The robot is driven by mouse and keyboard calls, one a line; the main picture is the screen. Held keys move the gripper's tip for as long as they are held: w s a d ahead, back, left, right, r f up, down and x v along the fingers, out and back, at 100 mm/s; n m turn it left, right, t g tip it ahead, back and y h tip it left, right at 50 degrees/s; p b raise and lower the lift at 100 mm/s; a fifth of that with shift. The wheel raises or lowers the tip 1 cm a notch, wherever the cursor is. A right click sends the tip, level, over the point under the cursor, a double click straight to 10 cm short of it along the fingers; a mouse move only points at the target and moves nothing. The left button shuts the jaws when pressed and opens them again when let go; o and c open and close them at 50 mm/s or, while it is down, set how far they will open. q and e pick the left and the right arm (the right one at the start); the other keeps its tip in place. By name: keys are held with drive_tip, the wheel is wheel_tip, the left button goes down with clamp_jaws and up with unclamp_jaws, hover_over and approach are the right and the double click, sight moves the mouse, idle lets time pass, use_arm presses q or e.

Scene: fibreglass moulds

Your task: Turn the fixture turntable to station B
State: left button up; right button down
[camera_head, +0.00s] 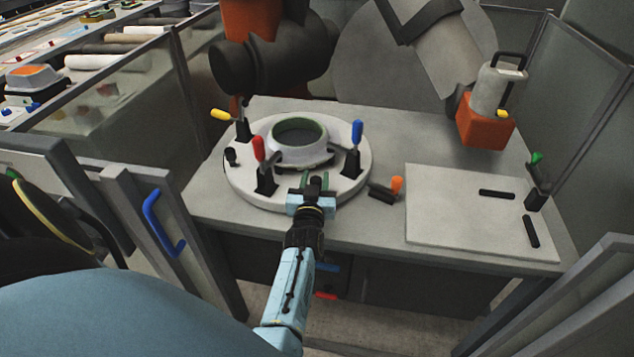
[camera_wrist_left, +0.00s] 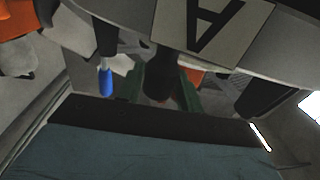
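The fixture turntable (camera_head: 240,184) is a round pale disc on the grey table. It bears a ring-shaped mould (camera_head: 300,150) with a green inner rim, and clamps with red, blue and yellow handles around it. A plate marked "A" (camera_wrist_left: 225,25) shows on the turntable in the left wrist view, upside down. My left gripper (camera_head: 315,180) is at the turntable's front edge. Its green fingers stand on either side of a dark upright peg (camera_wrist_left: 160,78); I cannot tell whether they press on it. No "B" mark is visible. My right gripper is out of view.
An orange-handled part (camera_head: 396,185) is on the table just right of the turntable. A pale flat board (camera_head: 450,215) with black bars lies further right, with a green-topped clamp (camera_head: 537,165) beside it. Low partitions flank the table.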

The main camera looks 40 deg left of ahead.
use_arm(q)
drive_tip(key=shift+o, duration=1.1)
drive_tip(key=shift+f, duration=0.1)
drive_tip(key=shift+d+f, duration=0.1)
drive_tip(key=shift+f, duration=0.05)
drive_tip(key=p+v, duration=0.3)
drive_tip(key=v, duration=0.3)
drive_tip(key=shift+s+p, duration=0.15)
drive_tip(key=shift+p, duration=0.2)
drive_tip(key=shift+s+d, duration=0.4)
drive_tip(key=shift+s, duration=0.15)
